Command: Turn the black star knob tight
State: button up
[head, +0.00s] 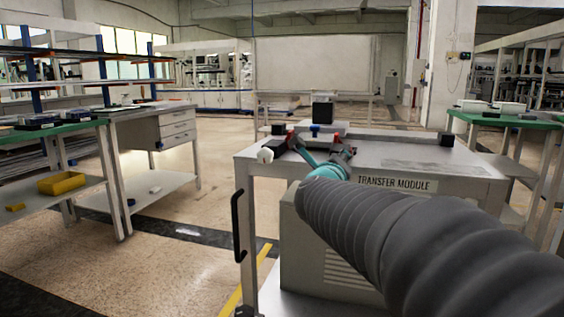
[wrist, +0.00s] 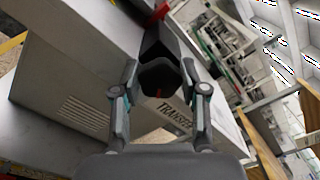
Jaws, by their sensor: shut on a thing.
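My gripper (head: 316,146) is over the near left part of the grey transfer module's top (head: 395,146) in the head view. In the wrist view my gripper (wrist: 160,72) has a finger on either side of a black, faceted part, which I take to be the black star knob (wrist: 160,76). It is shut on this part. A small red mark shows at the part's near edge. The star shape cannot be made out. In the head view I cannot pick out the knob behind my fingers.
A black block (head: 322,112) stands on the module behind my gripper, and another (head: 446,139) sits to the right. Open floor lies left, before a green-topped bench (head: 50,131).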

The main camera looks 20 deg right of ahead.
jog(key=m, duration=0.6)
jog(key=shift+r, duration=0.15)
jog(key=shift+m, duration=0.4)
jog(key=o, duration=1.1)
jog(key=shift+o, duration=0.3)
jog(key=v, duration=1.2)
